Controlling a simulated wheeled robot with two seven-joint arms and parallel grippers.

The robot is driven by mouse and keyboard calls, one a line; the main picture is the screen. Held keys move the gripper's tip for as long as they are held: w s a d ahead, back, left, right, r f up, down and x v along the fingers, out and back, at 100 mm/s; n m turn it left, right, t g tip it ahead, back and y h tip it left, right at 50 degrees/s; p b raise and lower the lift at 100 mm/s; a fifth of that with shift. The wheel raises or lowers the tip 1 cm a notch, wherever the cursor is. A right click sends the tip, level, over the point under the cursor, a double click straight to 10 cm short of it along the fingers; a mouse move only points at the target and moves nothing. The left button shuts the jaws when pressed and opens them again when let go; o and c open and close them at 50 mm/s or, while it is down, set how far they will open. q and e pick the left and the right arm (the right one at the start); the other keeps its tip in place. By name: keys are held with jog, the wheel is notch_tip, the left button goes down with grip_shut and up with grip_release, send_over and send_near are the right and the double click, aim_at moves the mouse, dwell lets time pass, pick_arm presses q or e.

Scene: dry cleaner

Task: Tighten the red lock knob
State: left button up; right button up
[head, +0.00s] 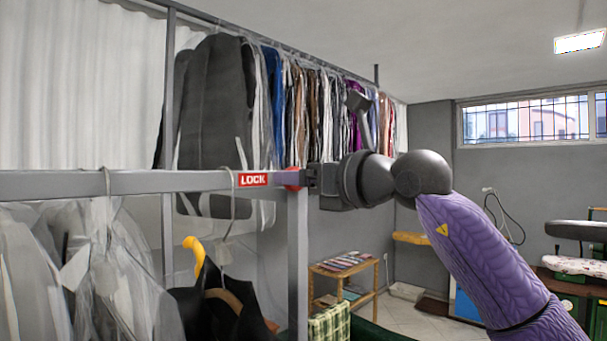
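The red lock knob (293,186) sits at the right end of a grey horizontal rail (140,182), at the top of an upright post. A red label reading LOCK (252,180) is on the rail just left of it. My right gripper (300,178) reaches in from the right, with its fingertips at the knob, covering part of it. The fingers are too small and overlapped to tell whether they are closed on the knob or just around it. My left gripper is out of view.
More clothes (300,110) hang on a rail behind. A small wooden shelf (345,270) stands beyond. A pressing board (580,265) is at far right.

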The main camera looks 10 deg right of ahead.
grip_shut()
jog(key=shift+d+f+m+b, duration=0.1)
jog(key=shift+m+b, duration=1.55)
jog(key=shift+m, duration=2.8)
jog(key=shift+f+m+b, duration=0.1)
jog(key=shift+m+b, duration=1.5)
jog(key=shift+m, duration=2.85)
jog(key=shift+w, duration=0.1)
jog(key=shift+o, duration=1.3)
grip_release()
jog(key=shift+d, duration=0.1)
